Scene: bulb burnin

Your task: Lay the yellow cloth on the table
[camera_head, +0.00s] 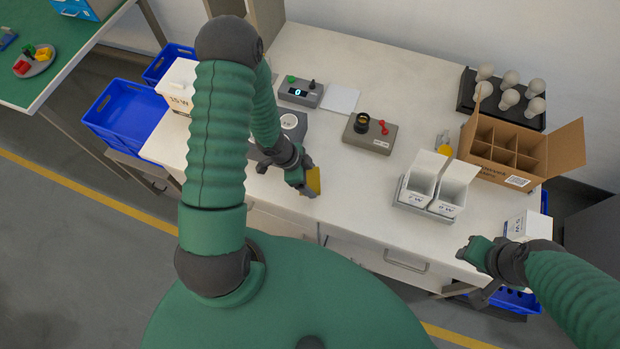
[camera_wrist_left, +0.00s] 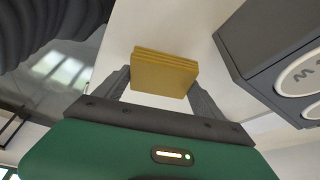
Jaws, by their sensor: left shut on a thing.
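The yellow cloth (camera_head: 314,181) is a small folded pad in the head view, near the front edge of the white table (camera_head: 340,205). My left gripper (camera_head: 307,187) is shut on it. In the left wrist view the cloth (camera_wrist_left: 165,72) shows as a layered block between the two fingers (camera_wrist_left: 160,88). I cannot tell whether the cloth touches the table. My right gripper (camera_head: 468,248) is near the table's front right edge, away from the cloth; its opening is too small to make out.
A grey box with round white labels (camera_head: 292,124) stands close to my left gripper. Further off are a grey socket block (camera_head: 385,140), two white open boxes in a tray (camera_head: 428,211), a divided carton (camera_head: 500,155) and a bulb rack (camera_head: 465,100). The table's front middle is clear.

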